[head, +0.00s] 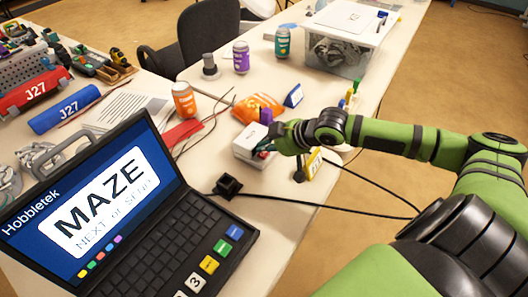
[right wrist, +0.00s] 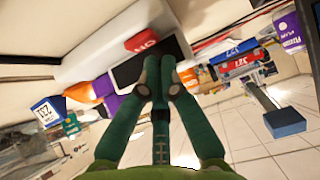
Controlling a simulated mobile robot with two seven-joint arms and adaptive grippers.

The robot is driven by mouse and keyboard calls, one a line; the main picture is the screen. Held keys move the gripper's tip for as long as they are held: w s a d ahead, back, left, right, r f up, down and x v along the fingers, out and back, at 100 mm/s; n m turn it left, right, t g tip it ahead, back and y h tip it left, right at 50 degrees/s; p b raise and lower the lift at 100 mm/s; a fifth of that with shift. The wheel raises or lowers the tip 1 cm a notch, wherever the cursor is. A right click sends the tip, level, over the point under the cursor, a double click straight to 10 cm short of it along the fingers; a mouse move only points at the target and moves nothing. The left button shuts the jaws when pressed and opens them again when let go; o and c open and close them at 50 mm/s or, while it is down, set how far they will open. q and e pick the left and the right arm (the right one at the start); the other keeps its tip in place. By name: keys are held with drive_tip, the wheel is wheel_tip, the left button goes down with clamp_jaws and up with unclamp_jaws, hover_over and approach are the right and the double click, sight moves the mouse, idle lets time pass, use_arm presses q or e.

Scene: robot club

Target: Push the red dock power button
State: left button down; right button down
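The white dock (head: 246,144) sits on the table just right of the laptop. It also shows in the right wrist view (right wrist: 90,38) as a pale block with a dark panel (right wrist: 128,70). The red button (right wrist: 142,41), with white lettering, is on the dock beside this panel. My right gripper (right wrist: 158,62) has its green fingers drawn together, with nothing seen between them. Its tips are at the dark panel, close to the button; I cannot tell if they touch. In the head view my right gripper (head: 278,142) is at the dock's right side and hides part of it. My left gripper is out of view.
An open laptop (head: 125,200) fills the near left. A black cube (head: 228,186) and cables lie near the dock. An orange bag (head: 258,108), cans and a clear bin (head: 340,50) stand behind. A yellow-edged card (head: 313,163) stands near the table's right edge.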

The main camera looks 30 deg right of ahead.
sight(265, 156)
drive_tip(key=shift+s+f, duration=0.3)
drive_tip(key=shift+f, duration=0.25)
drive_tip(key=shift+s+f, duration=0.25)
drive_tip(key=shift+f, duration=0.25)
drive_tip(key=shift+r+p, duration=0.25)
drive_tip(key=shift+p, duration=0.4)
drive_tip(key=shift+w, duration=0.1)
drive_tip(key=shift+f, duration=0.1)
drive_tip(key=r+p, duration=0.4)
drive_tip(key=p, duration=0.1)
drive_tip(key=w+r+p, duration=0.1)
drive_tip(key=r+p, duration=0.1)
drive_tip(key=p, duration=0.1)
drive_tip(key=shift+r, duration=0.3)
drive_tip(key=shift+f, duration=0.1)
idle(1.1)
